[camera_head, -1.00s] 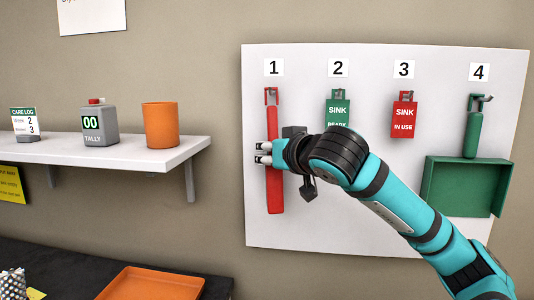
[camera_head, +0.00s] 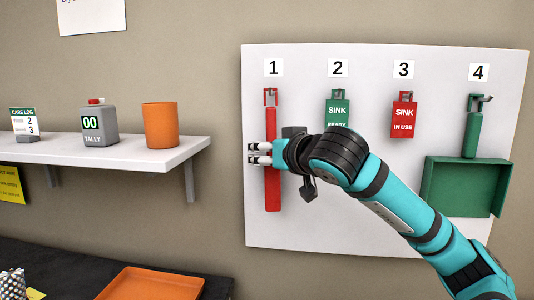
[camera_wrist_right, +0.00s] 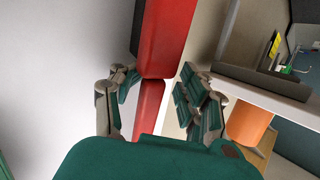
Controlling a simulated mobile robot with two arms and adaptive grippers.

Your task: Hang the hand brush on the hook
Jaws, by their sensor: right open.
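The red hand brush (camera_head: 272,190) is upright against the white board, under the number 1. Its top end is at hook 1 (camera_head: 270,93) and appears to hang on it. My right gripper (camera_head: 258,154) is at the brush's middle, coming from the right. In the right wrist view, the brush (camera_wrist_right: 166,38) passes between the fingers of my open right gripper (camera_wrist_right: 155,88), with a finger on either side. Whether either finger touches the brush is unclear. My left gripper is not in view.
The board (camera_head: 325,220) also holds a green sign (camera_head: 338,108), a red sign (camera_head: 404,115) and a green dustpan (camera_head: 463,185). A shelf (camera_head: 150,160) at left carries an orange cup (camera_head: 160,125) and a tally counter (camera_head: 98,125). An orange tray (camera_head: 150,285) lies below.

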